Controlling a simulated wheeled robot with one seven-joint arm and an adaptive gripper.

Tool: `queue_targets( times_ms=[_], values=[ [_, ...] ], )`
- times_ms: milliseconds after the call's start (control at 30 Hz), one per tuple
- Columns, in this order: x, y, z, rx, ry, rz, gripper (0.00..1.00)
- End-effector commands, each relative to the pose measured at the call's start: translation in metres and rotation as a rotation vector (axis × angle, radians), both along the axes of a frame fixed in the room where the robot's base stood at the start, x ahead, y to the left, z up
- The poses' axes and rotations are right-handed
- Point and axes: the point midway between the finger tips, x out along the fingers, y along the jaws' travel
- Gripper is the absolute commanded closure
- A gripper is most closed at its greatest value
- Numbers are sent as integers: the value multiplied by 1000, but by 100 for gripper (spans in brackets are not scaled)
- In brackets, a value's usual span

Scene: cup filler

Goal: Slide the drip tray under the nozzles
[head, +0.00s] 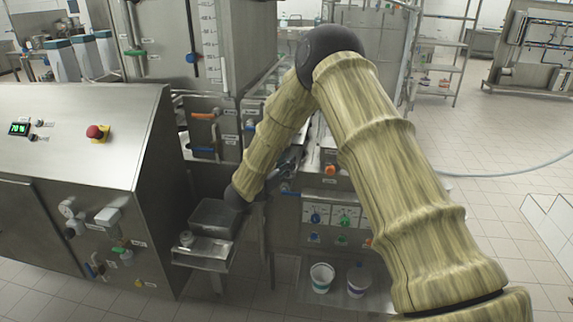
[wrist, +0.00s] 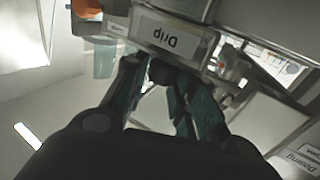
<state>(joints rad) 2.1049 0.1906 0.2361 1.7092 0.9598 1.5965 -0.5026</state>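The drip tray front shows in the wrist view as a pale metal piece with an upside-down "Drip" label (wrist: 166,38). A small black handle (wrist: 170,74) sticks out below the label. My gripper (wrist: 160,78) has its two dark teal fingers drawn together on either side of this handle and appears shut on it. In the head view my gripper (head: 289,163) is a dark shape at the machine front, partly hidden by my arm. The tray and the nozzles cannot be made out clearly there.
A dark bin (head: 215,217) stands on a metal shelf at the left. Two cups (head: 321,278) (head: 358,281) stand low below the knob panel (head: 342,215). A steel control cabinet (head: 75,140) fills the left. The floor at the right is open, with a hose (head: 500,173) across it.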

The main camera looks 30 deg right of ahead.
Motion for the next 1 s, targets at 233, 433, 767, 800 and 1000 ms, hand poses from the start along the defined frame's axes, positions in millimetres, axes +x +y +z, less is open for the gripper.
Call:
queue_targets(
  times_ms=[233, 433, 767, 800, 1000],
  values=[
    [-1, -1, -1, 0, 2, -2, 52],
    [0, 1, -1, 0, 2, 0, 52],
    [-19, 35, -1, -1, 3, 1, 52],
    [-23, 41, -1, -1, 3, 1, 52],
    [-41, 73, -1, -2, 4, -1, 52]
  ],
)
